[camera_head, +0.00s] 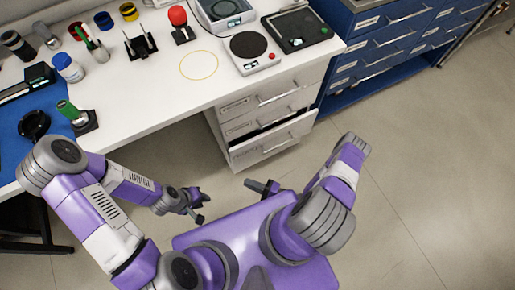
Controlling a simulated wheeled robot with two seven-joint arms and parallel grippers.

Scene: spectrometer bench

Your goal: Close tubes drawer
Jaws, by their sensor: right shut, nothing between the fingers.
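A white drawer cabinet under the bench has several drawers with bar handles and small labels too small to read. Its lowest drawer (274,142) stands out a little from the drawers above, with a dark gap along its top edge. I cannot read which drawer is the tubes drawer. My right gripper (266,188) is shut and empty, in front of and below that drawer, apart from it. My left gripper (202,206) has its fingers spread and empty, over the floor left of the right gripper, apart from the cabinet.
A blue drawer cabinet (365,65) stands right. The floor (420,150) to the right is clear.

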